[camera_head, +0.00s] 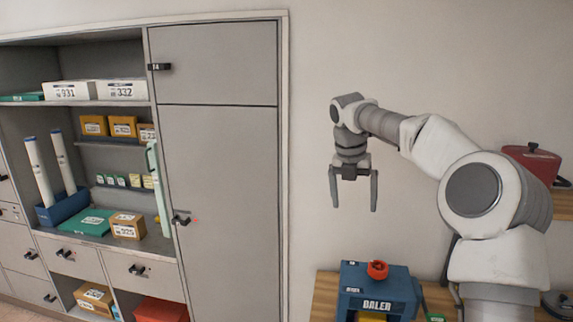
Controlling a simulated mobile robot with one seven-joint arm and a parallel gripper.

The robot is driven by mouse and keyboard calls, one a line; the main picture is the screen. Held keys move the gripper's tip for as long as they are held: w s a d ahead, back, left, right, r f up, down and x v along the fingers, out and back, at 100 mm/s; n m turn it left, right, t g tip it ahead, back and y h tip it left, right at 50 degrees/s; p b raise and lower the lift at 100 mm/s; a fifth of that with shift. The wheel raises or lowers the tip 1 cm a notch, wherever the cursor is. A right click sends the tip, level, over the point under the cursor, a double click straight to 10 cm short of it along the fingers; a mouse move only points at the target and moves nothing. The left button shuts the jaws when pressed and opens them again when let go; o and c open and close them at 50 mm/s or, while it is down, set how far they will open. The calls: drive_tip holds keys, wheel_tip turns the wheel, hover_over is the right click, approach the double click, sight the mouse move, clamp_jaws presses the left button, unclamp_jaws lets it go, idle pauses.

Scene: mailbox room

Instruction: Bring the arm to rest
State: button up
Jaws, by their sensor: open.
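My gripper (353,190) hangs with its fingers pointing down, in the air in front of the bare wall, right of the grey cabinet. Its two fingers are wide apart, and nothing is between them. My arm (430,140) is raised and bent, reaching from the lower right up and across to the left. The gripper is above the blue baler (377,287) and clear of it in the picture.
The tall grey cabinet (222,170) has shut doors with black handles. Open shelves (90,145) at left hold boxes and white tubes. The baler stands on a wooden bench (326,285). A red lidded object (532,160) sits at far right, behind my arm.

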drive_tip(key=s+a+r+m+t+h+b, duration=0.15)
drive_tip(key=s+a+m, duration=0.25)
drive_tip(key=s+m, duration=0.45)
drive_tip(key=s+a+r+m+t+y+b, duration=0.1)
drive_tip(key=s+a+r+m+t+b, duration=0.2)
drive_tip(key=s+m, duration=0.55)
drive_tip(key=s+d+f+m+y, duration=0.1)
drive_tip(key=s+d+f+m, duration=0.1)
drive_tip(key=s+f+m, duration=0.4)
drive_tip(key=s+d+f+m+y+b, duration=0.1)
drive_tip(key=s+f+m, duration=0.5)
drive_tip(key=s, duration=0.7)
drive_tip(key=shift+d+f+m, duration=0.2)
drive_tip(key=shift+d+m, duration=0.25)
drive_tip(key=shift+m, duration=0.75)
drive_tip(key=shift+s+d+g, duration=0.1)
drive_tip(key=shift+d+g, duration=0.05)
drive_tip(key=shift+g, duration=0.1)
